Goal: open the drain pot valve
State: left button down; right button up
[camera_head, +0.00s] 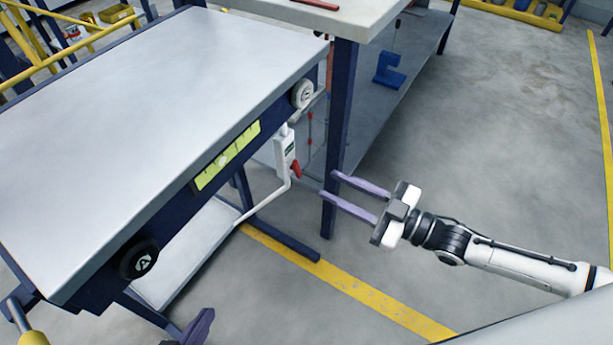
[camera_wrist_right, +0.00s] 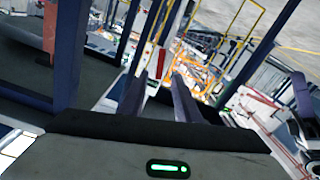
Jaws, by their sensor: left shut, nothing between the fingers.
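A white valve-like body (camera_head: 284,148) with a red handle (camera_head: 296,169) hangs under the right end of the bench in the head view. A white pipe (camera_head: 278,193) runs down from it. My right gripper (camera_head: 330,184) is open and empty, right of the red handle and apart from it, its fingers pointing left. Its two spread fingers also show in the right wrist view (camera_wrist_right: 160,92); I cannot clearly make out the valve there. My left gripper (camera_head: 200,325) shows only by its purple fingers at the bottom edge; it is shut and empty, away from the valve.
The grey-topped bench (camera_head: 150,90) fills the left, with a round black knob (camera_head: 138,258) and a white knob (camera_head: 302,93) on its front. A dark blue table leg (camera_head: 340,130) stands behind my right fingers. Open floor (camera_head: 510,130) lies to the right.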

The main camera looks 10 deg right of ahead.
aim_at(299, 170)
jog(key=b+x, duration=0.1)
jog(key=x, duration=0.7)
jog(key=shift+f, duration=0.1)
jog(key=shift+c, duration=0.2)
grip_shut()
